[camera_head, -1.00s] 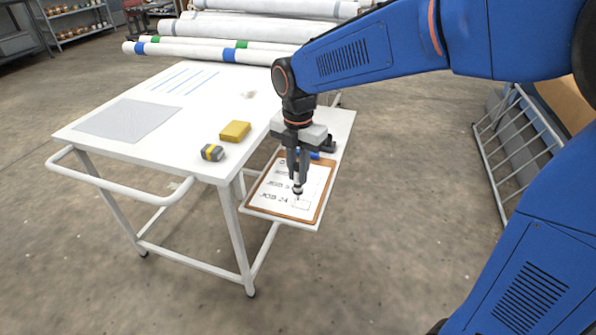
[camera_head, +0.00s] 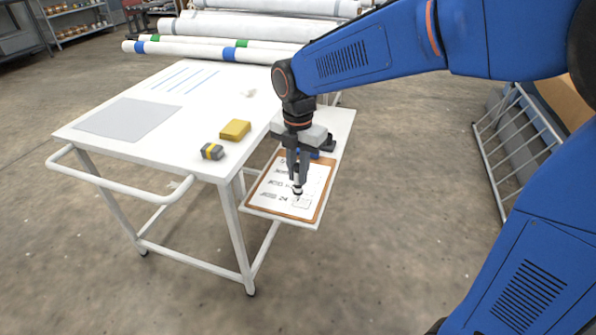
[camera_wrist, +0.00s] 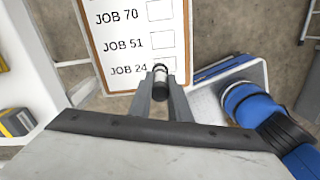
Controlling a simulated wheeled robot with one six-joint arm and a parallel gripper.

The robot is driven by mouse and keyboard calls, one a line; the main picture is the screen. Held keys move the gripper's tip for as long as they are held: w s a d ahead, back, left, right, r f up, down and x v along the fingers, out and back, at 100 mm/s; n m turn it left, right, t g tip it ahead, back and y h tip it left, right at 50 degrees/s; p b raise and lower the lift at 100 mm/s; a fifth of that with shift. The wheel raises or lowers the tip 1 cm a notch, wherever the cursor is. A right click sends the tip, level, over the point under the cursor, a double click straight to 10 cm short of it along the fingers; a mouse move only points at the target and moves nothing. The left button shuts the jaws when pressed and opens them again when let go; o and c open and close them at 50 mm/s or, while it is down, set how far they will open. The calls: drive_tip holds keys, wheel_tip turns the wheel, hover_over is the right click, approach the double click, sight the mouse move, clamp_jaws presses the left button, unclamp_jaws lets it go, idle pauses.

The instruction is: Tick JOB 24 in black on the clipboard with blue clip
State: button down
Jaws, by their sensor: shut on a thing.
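My gripper (camera_head: 297,178) points down over the clipboard (camera_head: 321,203), shut on a dark marker with a white band (camera_wrist: 161,86). The clipboard is a brown board with a white sheet, lying on the cart's side shelf. Its blue clip (camera_head: 314,155) is partly hidden behind my gripper. The wrist view shows rows JOB 70, JOB 51 and JOB 24 (camera_wrist: 128,69), each label at the left. The boxes by JOB 70 and JOB 51 look empty. The marker covers most of the JOB 24 box. I cannot tell whether its tip touches the paper or has left ink.
A yellow block (camera_head: 235,130) and a grey-yellow tape measure (camera_head: 212,151) sit on the white cart table (camera_head: 190,128) at the left. A grey sheet (camera_head: 128,118) lies farther left. A metal rack (camera_head: 520,140) is at the right.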

drive_tip(key=shift+f, duration=0.3)
drive_tip(key=shift+s, duration=0.15)
idle(0.5)
drive_tip(key=shift+s+d, duration=0.2)
drive_tip(key=shift+s, duration=0.1)
idle(0.8)
drive_tip(key=shift+d, duration=0.25)
drive_tip(key=shift+w+d, duration=0.1)
drive_tip(key=shift+d, duration=0.2)
drive_tip(key=shift+d, duration=0.25)
idle(1.6)
drive_tip(key=shift+w+d, duration=0.15)
drive_tip(key=shift+d, duration=0.1)
drive_tip(key=shift+r, duration=0.15)
idle(0.8)
